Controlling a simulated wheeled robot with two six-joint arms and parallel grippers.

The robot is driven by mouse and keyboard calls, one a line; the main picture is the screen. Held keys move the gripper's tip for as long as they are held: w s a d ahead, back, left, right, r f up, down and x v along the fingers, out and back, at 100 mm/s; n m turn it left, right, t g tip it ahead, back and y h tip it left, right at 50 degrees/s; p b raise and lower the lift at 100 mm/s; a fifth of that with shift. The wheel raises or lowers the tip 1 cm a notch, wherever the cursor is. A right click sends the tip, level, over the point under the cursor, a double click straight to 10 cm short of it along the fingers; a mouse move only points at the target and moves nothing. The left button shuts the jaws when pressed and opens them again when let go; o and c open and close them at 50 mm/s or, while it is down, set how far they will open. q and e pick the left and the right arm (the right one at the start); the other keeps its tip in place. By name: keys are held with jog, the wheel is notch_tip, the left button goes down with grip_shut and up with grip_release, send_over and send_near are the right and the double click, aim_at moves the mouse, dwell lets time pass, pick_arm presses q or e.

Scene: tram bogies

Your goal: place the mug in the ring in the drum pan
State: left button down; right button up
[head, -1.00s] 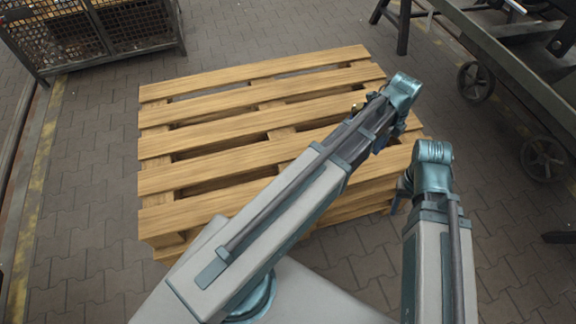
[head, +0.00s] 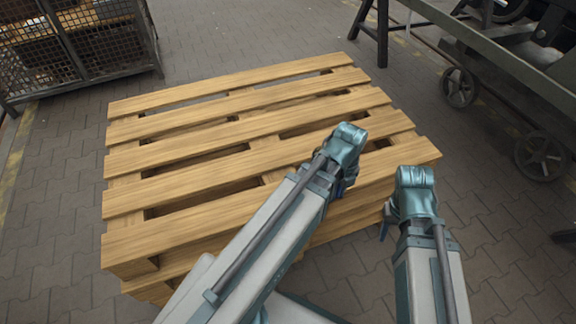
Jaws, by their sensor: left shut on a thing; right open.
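Neither the mug, the ring nor the drum pan can be made out in the head view. My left gripper (head: 340,187) is over the right part of the wooden pallet stack (head: 200,187). It is almost wholly hidden under its own wrist; only a small dark blue part shows. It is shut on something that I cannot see. My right gripper (head: 384,231) is beside the pallet's front right edge, also mostly hidden behind its wrist. It is open, and only a small blue part shows.
A wire mesh crate (head: 95,40) stands at the back left. A grey trolley frame (head: 500,65) with dark wheels (head: 541,155) stands on the right. The pallet's visible top slats are bare. The paved floor (head: 60,190) left of the pallet is clear.

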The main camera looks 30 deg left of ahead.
pick_arm(q)
jog(key=w+a, duration=0.2)
jog(key=a, duration=0.2)
jog(key=w+a+f, duration=0.1)
jog(key=w+a, duration=0.2)
jog(key=a, duration=0.1)
jog(key=w+a+b, duration=0.1)
jog(key=w+a, duration=0.2)
jog(key=a, duration=0.1)
jog(key=shift+a+f, duration=0.1)
jog(key=shift+f, duration=0.1)
notch_tip(320, 180, down, 4)
jog(key=b, duration=0.3)
jog(key=shift+r+b, duration=0.2)
jog(key=shift+b, duration=0.15)
jog(key=shift+f, duration=0.15)
jog(key=c, duration=0.8)
grip_release()
jog(key=shift+o, duration=0.2)
notch_tip(320, 180, up, 12)
jog(key=p, duration=1.2)
jog(key=shift+r, duration=0.25)
